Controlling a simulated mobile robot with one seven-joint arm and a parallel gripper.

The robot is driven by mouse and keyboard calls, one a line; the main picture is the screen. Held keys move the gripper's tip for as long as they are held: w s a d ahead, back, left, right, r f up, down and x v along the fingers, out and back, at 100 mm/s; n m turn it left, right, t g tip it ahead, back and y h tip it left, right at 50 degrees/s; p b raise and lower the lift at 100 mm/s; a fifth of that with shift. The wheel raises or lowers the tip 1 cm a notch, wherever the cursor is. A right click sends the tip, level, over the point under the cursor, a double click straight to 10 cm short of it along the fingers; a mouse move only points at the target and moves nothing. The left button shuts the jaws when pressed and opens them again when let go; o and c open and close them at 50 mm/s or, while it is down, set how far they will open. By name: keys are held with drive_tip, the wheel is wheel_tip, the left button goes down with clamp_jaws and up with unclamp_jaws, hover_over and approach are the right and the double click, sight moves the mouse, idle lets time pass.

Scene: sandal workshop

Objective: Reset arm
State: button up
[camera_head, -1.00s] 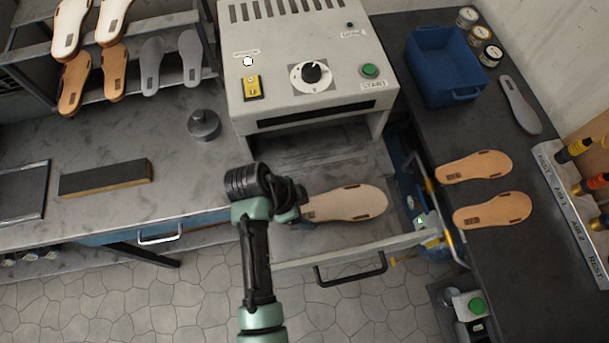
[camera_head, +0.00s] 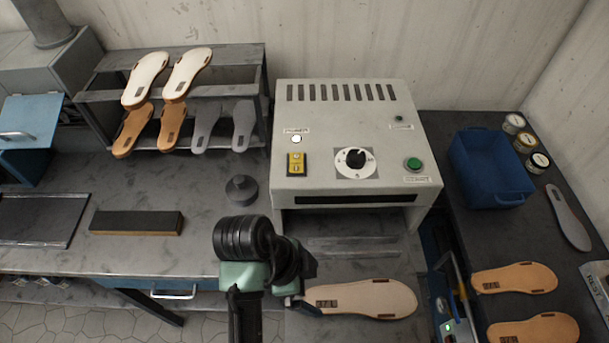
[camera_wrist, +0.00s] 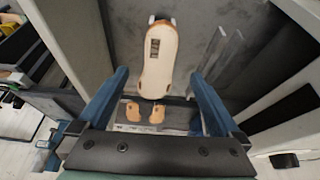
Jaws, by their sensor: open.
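My gripper (camera_wrist: 158,85) shows in the wrist view with its two blue fingers spread wide apart and nothing between them. Beyond the fingertips lies a pale sandal sole (camera_wrist: 158,62) with a dark label. In the head view the same sole (camera_head: 368,298) lies flat on the grey surface in front of the white machine (camera_head: 350,125). My arm's wrist is at its left end and hides the fingers there. Whether the gripper touches the sole cannot be told.
A blue bin (camera_head: 490,165) and several small jars stand on the dark right bench, with two tan soles (camera_head: 515,278) and a grey one. A rack (camera_head: 175,95) of soles stands at the left. A dark block (camera_head: 136,222) and a round knob-topped weight (camera_head: 241,190) lie on the left bench.

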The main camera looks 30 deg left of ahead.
drive_tip(key=p+v, duration=0.2)
drive_tip(key=v, duration=0.2)
